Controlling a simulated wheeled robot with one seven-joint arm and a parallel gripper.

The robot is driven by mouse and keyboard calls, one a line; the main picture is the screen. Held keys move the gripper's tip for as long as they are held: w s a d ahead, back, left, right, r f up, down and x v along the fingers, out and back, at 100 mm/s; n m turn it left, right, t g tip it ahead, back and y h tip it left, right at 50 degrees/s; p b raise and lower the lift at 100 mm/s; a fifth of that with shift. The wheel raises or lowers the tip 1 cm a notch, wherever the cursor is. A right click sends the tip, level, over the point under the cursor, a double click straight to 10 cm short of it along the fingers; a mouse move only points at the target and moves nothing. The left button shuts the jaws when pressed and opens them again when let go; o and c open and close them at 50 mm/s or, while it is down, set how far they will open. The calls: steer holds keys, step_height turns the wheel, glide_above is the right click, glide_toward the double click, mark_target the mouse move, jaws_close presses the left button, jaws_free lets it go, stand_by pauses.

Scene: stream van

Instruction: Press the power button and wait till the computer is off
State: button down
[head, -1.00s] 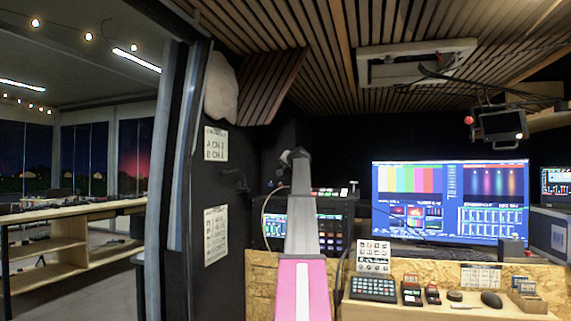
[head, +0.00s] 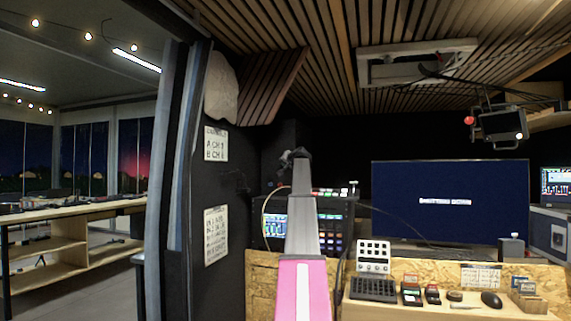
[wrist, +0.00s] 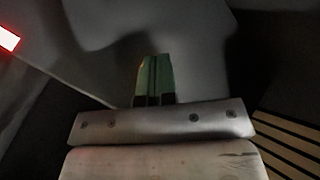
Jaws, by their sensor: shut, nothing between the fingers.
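The large monitor (head: 450,202) at the right of the head view is dark blue with a small line of white text in its middle, which seems to read "shutting down". My gripper (head: 292,156) is raised at the end of my arm, in front of the dark wall and left of the monitor, apart from the desk. The wrist view shows its green fingers (wrist: 154,75) shut together with nothing between them, facing a blurred grey surface. I cannot make out the power button for certain in either view.
The desk (head: 420,312) holds a dark keypad (head: 374,290), small devices (head: 411,294) and a mouse (head: 491,300). A rack with lit screens (head: 275,231) stands behind my arm. A dark wall edge (head: 175,200) is at left, with an open room beyond.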

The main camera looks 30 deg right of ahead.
steer(key=shift+s+a, duration=0.55)
steer(key=shift+a, duration=0.05)
stand_by(0.4)
steer(key=s+a, duration=0.3)
steer(key=a, duration=0.1)
steer(key=shift+s, duration=0.15)
steer(key=shift+d, duration=0.1)
stand_by(0.9)
